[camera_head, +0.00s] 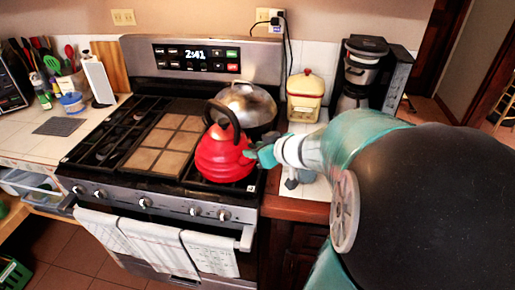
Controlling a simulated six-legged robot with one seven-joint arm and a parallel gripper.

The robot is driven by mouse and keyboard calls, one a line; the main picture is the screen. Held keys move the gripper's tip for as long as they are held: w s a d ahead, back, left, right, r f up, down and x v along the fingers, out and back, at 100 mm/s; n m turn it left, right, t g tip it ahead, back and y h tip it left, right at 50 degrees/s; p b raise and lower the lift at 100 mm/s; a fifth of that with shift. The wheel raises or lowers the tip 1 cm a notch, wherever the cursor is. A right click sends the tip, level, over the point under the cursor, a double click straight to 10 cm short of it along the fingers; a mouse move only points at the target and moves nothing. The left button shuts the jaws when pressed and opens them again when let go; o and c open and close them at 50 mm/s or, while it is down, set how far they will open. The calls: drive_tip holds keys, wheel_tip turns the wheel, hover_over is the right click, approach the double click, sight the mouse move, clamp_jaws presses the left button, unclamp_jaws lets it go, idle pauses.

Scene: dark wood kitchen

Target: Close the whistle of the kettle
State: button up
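The red kettle (222,160) stands upright on the front right of the stove top. Its black arched handle (225,112) rises above the lid. My gripper (258,155) has teal fingers and is at the kettle's right side, touching it or very close to it. The kettle's spout and whistle cannot be made out clearly and seem partly hidden by my gripper. The gap between the fingers is too small to see.
A silver pot (252,104) stands just behind the kettle. A cream canister (305,96) and a coffee maker (362,72) stand on the counter to the right. Towels (150,244) hang on the oven door. The stove's left half holds black grates and a tan griddle (160,146).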

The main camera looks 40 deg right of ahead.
drive_tip(key=shift+r, duration=0.15)
drive_tip(key=v, duration=1.3)
drive_tip(key=shift+s, duration=0.4)
drive_tip(key=shift+r, duration=0.1)
drive_tip(key=s+a+f+m+g+h, duration=0.1)
drive_tip(key=a+g, duration=0.5)
drive_tip(key=a, duration=1.7)
drive_tip(key=shift+s+a+f, duration=0.15)
drive_tip(key=shift+s+f, duration=0.1)
drive_tip(key=shift+f, duration=0.45)
